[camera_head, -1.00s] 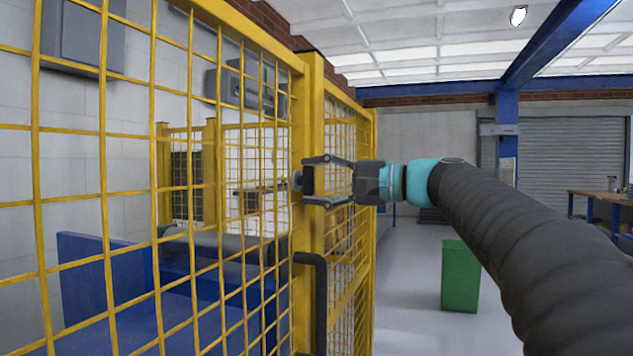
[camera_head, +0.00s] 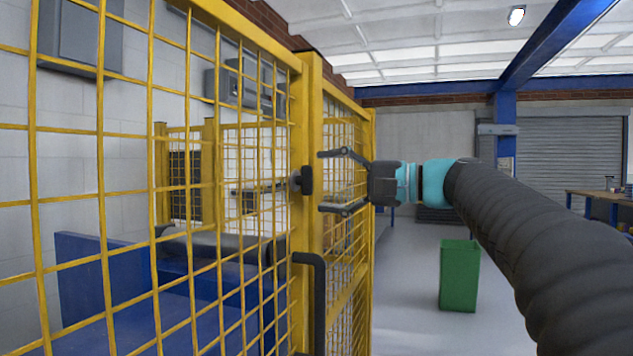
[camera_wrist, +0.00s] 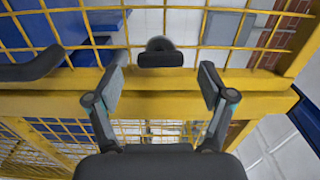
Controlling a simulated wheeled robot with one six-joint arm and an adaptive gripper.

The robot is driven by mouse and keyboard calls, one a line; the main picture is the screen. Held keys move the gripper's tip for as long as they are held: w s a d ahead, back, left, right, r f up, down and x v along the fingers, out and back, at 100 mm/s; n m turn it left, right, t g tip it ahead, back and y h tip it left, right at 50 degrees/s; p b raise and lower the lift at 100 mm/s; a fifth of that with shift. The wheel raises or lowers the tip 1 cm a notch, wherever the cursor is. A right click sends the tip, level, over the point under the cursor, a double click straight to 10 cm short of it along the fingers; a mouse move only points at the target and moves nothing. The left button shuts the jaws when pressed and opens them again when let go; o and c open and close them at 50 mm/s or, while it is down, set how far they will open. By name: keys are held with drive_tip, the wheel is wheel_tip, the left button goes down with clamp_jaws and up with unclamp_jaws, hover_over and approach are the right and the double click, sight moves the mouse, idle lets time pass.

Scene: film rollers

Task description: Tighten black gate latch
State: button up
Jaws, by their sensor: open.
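The black gate latch (camera_head: 306,180) is a small knob with a flat bar, mounted on the yellow gate frame (camera_head: 310,130). In the head view its bar looks upright. It also shows in the wrist view (camera_wrist: 160,54), ahead of the fingers and between their lines. My gripper (camera_head: 330,182) is open and empty, just right of the latch with a small gap. In the wrist view both fingers of my gripper (camera_wrist: 168,80) are spread apart, with the latch clear of them.
A black gate handle (camera_head: 318,300) sits below the latch on the frame and shows at the left in the wrist view (camera_wrist: 35,66). Yellow mesh (camera_head: 100,190) fills the left side. A green bin (camera_head: 459,275) stands on open floor at the right.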

drive_tip(key=v, duration=0.9)
drive_tip(key=shift+d, duration=0.2)
drive_tip(key=shift+r, duration=0.1)
